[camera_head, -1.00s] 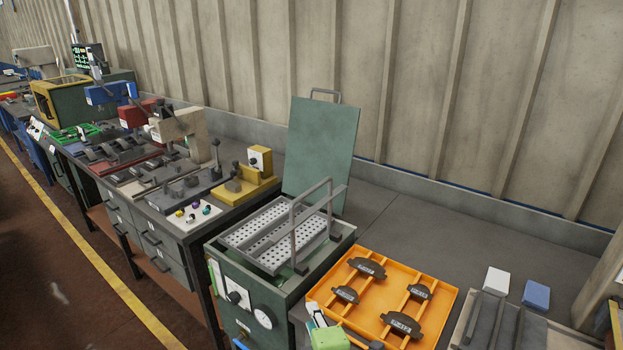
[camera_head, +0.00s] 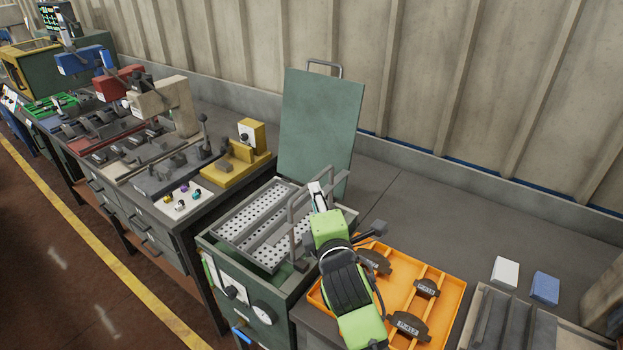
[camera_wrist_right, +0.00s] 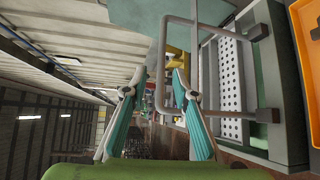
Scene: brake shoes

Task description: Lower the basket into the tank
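The basket (camera_head: 250,232) is a grey perforated tray with a tall bar handle (camera_head: 291,215). It sits at the top of the open green tank (camera_head: 222,262), and its depth in the tank is unclear. My right gripper (camera_head: 317,192) is at the handle, above the tank's right side. In the right wrist view, its teal fingers (camera_wrist_right: 161,72) are open on either side of the handle's crossbar (camera_wrist_right: 162,45), with gaps visible. The perforated basket (camera_wrist_right: 230,75) lies to the right there. My left gripper is not in view.
The tank's green lid (camera_head: 318,125) stands upright behind it. An orange divided tray (camera_head: 452,293) with brake shoes lies to the right, partly under my right arm. A yellow fixture (camera_head: 238,165) stands left. White (camera_head: 505,271) and blue blocks (camera_head: 545,288) lie far right.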

